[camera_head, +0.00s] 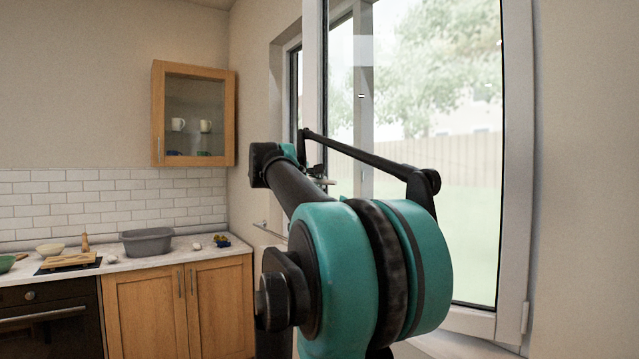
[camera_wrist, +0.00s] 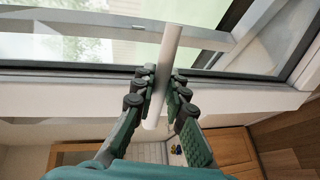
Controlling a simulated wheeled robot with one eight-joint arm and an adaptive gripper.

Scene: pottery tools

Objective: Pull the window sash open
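The window sash (camera_head: 515,150) is a light frame around a large glass pane, hinged at the right in the head view. It stands at an angle to the window frame (camera_head: 275,95), partly swung into the room. In the wrist view, its frame (camera_wrist: 60,100) crosses the picture, and a pale bar handle (camera_wrist: 168,50) stands out from it. My gripper (camera_wrist: 162,82) has a finger on each side of the handle, close against it, and appears shut on it. In the head view, my arm hides most of the gripper and handle.
A wooden wall cabinet (camera_head: 158,110) with a glass door hangs left of the window. Below it, a counter (camera_head: 120,266) holds a grey basin (camera_head: 147,242), a cutting board (camera_head: 70,261) and small items. A dark oven (camera_head: 50,330) stands at lower left.

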